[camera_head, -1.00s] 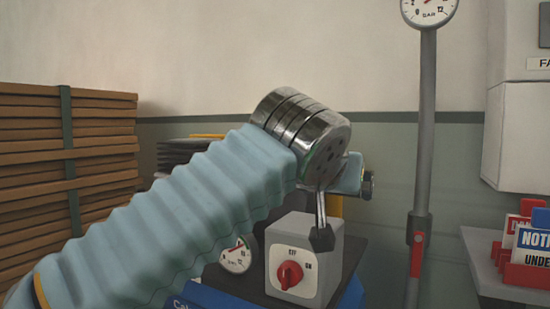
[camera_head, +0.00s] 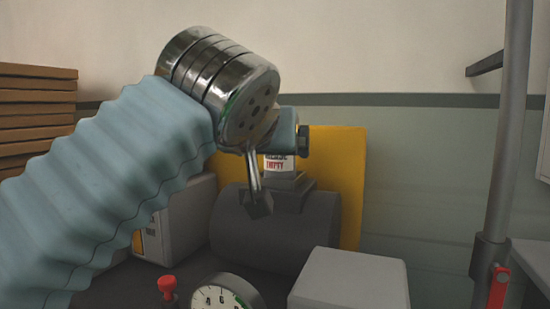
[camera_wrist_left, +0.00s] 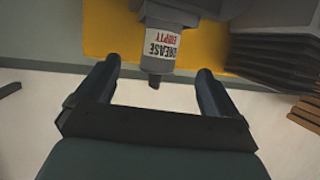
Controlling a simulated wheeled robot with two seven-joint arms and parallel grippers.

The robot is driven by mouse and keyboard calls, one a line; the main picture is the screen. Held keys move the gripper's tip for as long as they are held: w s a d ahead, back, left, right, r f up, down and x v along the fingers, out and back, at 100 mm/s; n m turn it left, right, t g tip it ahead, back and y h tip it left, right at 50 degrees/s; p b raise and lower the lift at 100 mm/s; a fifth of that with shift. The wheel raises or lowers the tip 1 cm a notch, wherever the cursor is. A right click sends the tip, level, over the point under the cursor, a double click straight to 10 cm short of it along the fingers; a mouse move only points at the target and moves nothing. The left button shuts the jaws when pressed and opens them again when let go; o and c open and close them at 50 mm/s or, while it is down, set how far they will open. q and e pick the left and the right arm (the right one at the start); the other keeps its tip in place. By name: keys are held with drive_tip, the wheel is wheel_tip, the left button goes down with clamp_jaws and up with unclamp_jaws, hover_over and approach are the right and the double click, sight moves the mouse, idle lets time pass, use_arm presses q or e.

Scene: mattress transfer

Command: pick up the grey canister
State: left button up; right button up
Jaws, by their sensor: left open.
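The grey canister (camera_head: 281,164), with a white label reading EMPTY in red, stands upright on a grey block; its top is hidden behind my left gripper (camera_head: 266,160) in the head view. In the left wrist view, which looks upside down, the canister (camera_wrist_left: 158,45) comes in from the top edge with its narrow dark nozzle towards my palm. My left gripper (camera_wrist_left: 158,68) is open there, one finger to each side of the canister's nozzle end, with gaps on both sides. My right gripper is not in view.
A yellow panel (camera_head: 352,180) stands behind a dark grey cylinder (camera_head: 275,235). A light grey box (camera_head: 350,282), a dial gauge (camera_head: 222,295) and a red knob (camera_head: 167,284) are in front. A grey post (camera_head: 505,150) stands at the right; stacked brown boards (camera_head: 35,110) at the left.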

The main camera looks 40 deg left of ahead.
use_arm(q)
drive_tip(key=x, duration=0.6)
drive_tip(key=shift+w, duration=0.1)
drive_tip(key=shift+x, duration=2.7)
drive_tip(key=shift+a+r, duration=0.1)
drive_tip(key=shift+r, duration=0.1)
drive_tip(key=c, duration=1.1)
drive_tip(key=shift+p, duration=0.3)
drive_tip(key=shift+r, duration=0.7)
drive_tip(key=s+d+r+p, duration=0.3)
drive_tip(key=s+d+r, duration=0.3)
drive_tip(key=d+r, duration=0.5)
drive_tip(key=shift+d+r+p, duration=0.2)
drive_tip(key=shift+d+p, duration=0.2)
drive_tip(key=shift+d, duration=0.35)
